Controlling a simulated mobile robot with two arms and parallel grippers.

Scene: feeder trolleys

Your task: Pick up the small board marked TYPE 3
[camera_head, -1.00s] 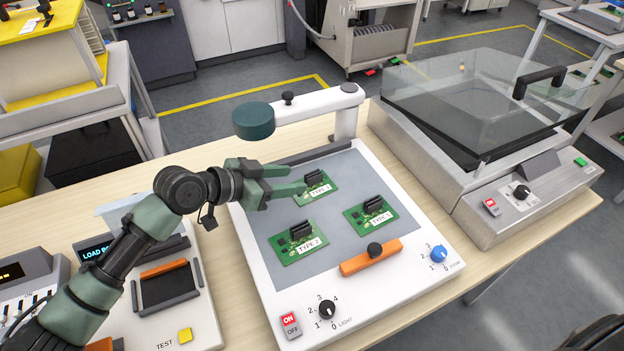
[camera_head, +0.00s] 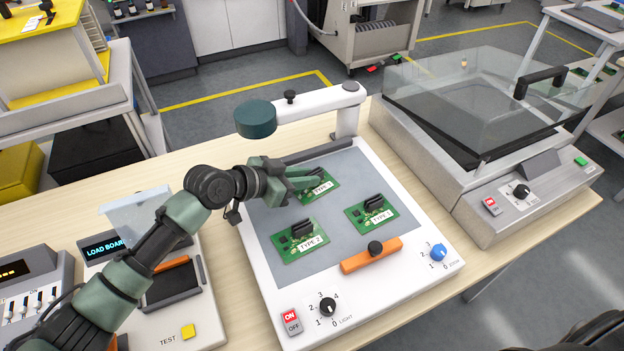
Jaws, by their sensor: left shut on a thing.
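Three small green boards lie on the grey mat of the white inspection station (camera_head: 290,275). The front left board (camera_head: 290,250) reads TYPE 2. The labels of the right board (camera_head: 383,225) and the far board (camera_head: 328,193) are too small to read surely, so I cannot tell which is TYPE 3. My left gripper (camera_head: 312,177) reaches in from the left and is shut on the far board, at its dark upright part. The gripper hides part of that board, which still appears to be on the mat. My right gripper is not in view.
A dark green round head (camera_head: 255,119) on a white arm (camera_head: 312,104) overhangs the station's far side, close to my left gripper. An orange bar (camera_head: 371,256) lies along the mat's front. A glass-lidded machine (camera_head: 480,100) stands right; a test unit (camera_head: 205,325) stands left.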

